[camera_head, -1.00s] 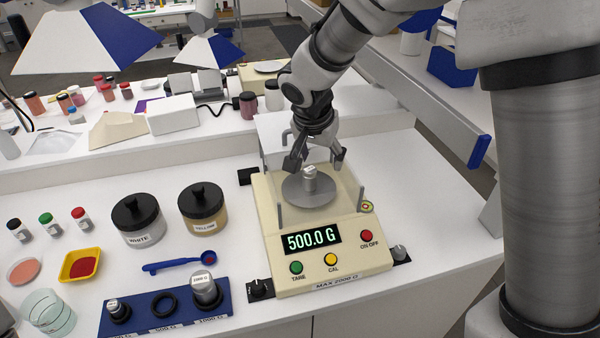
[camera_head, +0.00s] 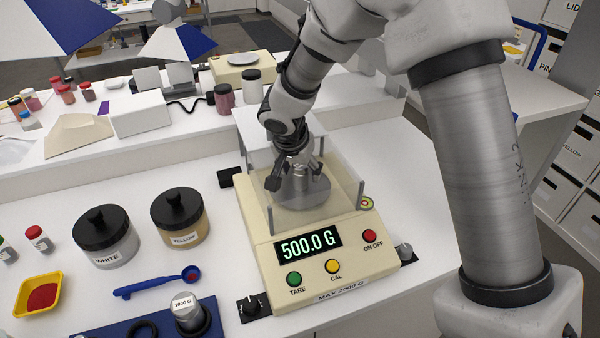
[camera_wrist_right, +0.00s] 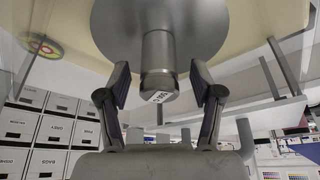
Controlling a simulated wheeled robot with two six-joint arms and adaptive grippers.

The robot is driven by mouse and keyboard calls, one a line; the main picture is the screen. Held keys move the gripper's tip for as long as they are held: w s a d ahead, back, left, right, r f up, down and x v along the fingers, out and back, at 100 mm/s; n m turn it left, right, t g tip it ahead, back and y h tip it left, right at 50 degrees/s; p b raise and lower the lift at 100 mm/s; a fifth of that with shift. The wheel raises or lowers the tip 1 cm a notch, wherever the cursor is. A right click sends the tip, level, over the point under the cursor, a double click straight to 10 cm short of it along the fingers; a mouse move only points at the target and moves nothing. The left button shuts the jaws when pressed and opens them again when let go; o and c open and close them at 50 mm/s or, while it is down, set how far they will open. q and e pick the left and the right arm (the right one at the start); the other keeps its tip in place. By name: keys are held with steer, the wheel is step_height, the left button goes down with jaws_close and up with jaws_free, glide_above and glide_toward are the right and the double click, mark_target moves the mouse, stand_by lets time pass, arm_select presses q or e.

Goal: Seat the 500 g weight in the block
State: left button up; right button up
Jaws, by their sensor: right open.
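The 500 g weight (camera_wrist_right: 158,55), a grey metal cylinder, stands on the round pan (camera_wrist_right: 115,22) of the balance. My right gripper (camera_head: 296,180) is inside the draft shield, open, low over the pan (camera_head: 318,198). In the right wrist view its two fingers (camera_wrist_right: 159,98) are apart on either side of the weight's labelled knob. In the head view the fingers mostly hide the weight. The blue block (camera_head: 112,330) is cut off at the bottom edge; its middle socket, a dark ring (camera_head: 143,331), is empty. My left gripper is out of view.
The balance (camera_head: 325,262) reads 500.0 G; clear shield walls (camera_head: 348,180) surround the pan. A 1000 g weight (camera_head: 186,304) stands in the block's right socket. A blue scoop (camera_head: 155,284), white jar (camera_head: 106,240) and yellow jar (camera_head: 180,218) stand left of the balance.

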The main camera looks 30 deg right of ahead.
jaws_close()
steer(key=shift+r, duration=0.2)
